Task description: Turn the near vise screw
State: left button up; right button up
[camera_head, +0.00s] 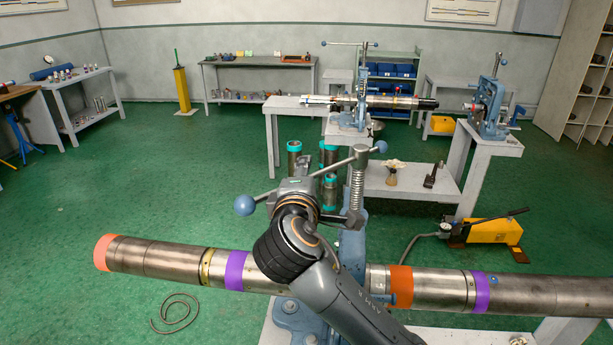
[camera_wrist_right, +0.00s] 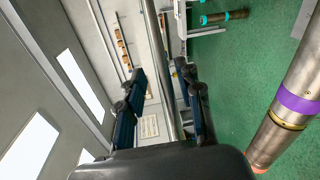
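The near vise (camera_head: 352,250) is a blue stand clamping a long steel pipe (camera_head: 165,257) with orange and purple bands. Its upright threaded screw (camera_head: 359,188) has a slanted bar handle (camera_head: 340,163) with blue ball ends. My right gripper (camera_head: 297,190) is by the handle, left of the screw; its wrist hides part of the pipe. In the right wrist view, the two dark fingers of my right gripper (camera_wrist_right: 163,82) stand apart, with a grey rod (camera_wrist_right: 162,50) running between them and gaps on both sides. I cannot tell whether they touch it. My left gripper is not in view.
A second vise (camera_head: 350,118) with a pipe stands on a bench behind, and another blue vise (camera_head: 488,105) stands at the right. A yellow hand pump (camera_head: 494,232) sits on the floor at right. Green floor at left is mostly clear, apart from a coiled cable (camera_head: 176,313).

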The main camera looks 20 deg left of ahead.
jog(key=f+v, duration=0.1)
jog(key=v, duration=0.6)
jog(key=shift+s+r, duration=0.25)
jog(key=shift+r, duration=0.3)
